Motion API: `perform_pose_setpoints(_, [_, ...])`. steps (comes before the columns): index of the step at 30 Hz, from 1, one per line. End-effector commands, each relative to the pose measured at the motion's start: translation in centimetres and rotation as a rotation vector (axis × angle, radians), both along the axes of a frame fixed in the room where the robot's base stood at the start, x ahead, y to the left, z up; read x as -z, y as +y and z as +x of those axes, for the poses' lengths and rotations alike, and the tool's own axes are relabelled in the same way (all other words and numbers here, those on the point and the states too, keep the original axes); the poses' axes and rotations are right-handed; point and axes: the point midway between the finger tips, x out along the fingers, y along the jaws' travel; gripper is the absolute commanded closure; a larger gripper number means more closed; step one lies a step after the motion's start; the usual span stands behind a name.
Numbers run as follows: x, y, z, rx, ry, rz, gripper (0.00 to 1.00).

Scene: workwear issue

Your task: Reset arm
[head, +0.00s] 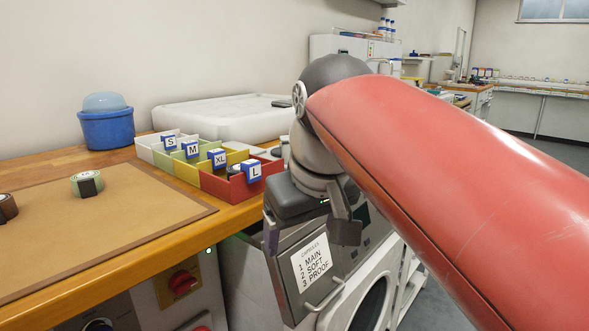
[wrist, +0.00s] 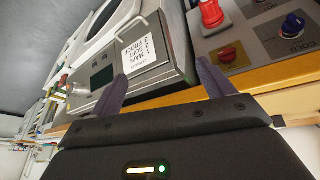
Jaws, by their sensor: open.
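My gripper (head: 306,237) hangs from my red arm in the middle of the head view, in front of the table's right end. It is open, with its two fingers apart and pointing down. It also shows in the wrist view (wrist: 160,92), with nothing between its fingers. A machine front with a "capsules" label (head: 312,261) listing main, soft and proof is just behind and below the fingers. The same label shows in the wrist view (wrist: 143,43).
A sorter (head: 206,180) with compartments tagged S, M, XL and L stands on the wooden table (head: 238,214). A mat (head: 120,225) with rolled items, a blue tub (head: 106,127) and a white tray (head: 222,117) are also there. A red knob (head: 182,282) sits below.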

Motion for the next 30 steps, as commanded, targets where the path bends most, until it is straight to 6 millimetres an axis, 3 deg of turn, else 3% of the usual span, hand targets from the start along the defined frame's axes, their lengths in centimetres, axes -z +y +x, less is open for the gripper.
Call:
perform_pose_setpoints(3, [4.6,-4.6,-2.2,0.141,-0.02,0.005,0.19])
perform_pose_setpoints(9, [12.9,-10.7,-6.4,0.34,-0.049,0.047,0.19])
perform_pose_setpoints(15, [18.7,-13.5,-9.5,0.447,-0.062,0.087,0.19])
perform_pose_setpoints(19, [20.0,-14.0,-10.2,0.47,-0.064,0.097,0.19])
perform_pose_setpoints(30, [20.0,-14.0,-10.2,0.47,-0.064,0.097,0.19])
